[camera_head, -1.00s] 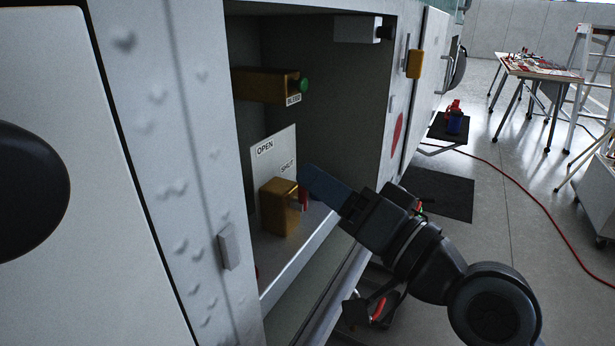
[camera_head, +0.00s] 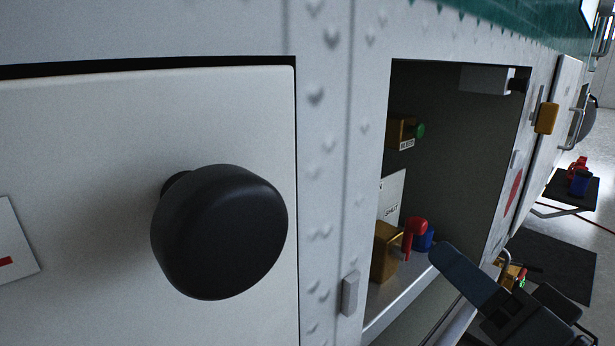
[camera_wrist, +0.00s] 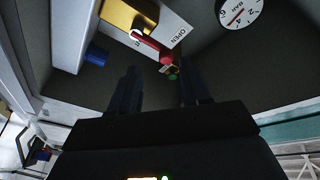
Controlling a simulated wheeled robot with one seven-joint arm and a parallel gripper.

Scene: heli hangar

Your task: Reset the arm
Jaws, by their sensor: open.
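My gripper (camera_head: 462,275) is at the lower right of the head view, just outside the open recess in the white panel. In the wrist view its two dark fingers (camera_wrist: 155,92) stand apart with nothing between them. Inside the recess is a brass valve block (camera_head: 386,252) with a red handle (camera_head: 413,232); the handle also shows in the wrist view (camera_wrist: 152,48). A placard (camera_head: 392,197) reading "SHUT" stands behind it. My gripper is apart from the handle.
A large black knob (camera_head: 222,235) on a white door (camera_head: 90,140) fills the left. A blue item (camera_head: 425,240) sits behind the red handle. A green-tipped brass fitting (camera_head: 405,131) is higher in the recess. A round gauge (camera_wrist: 240,12) shows in the wrist view.

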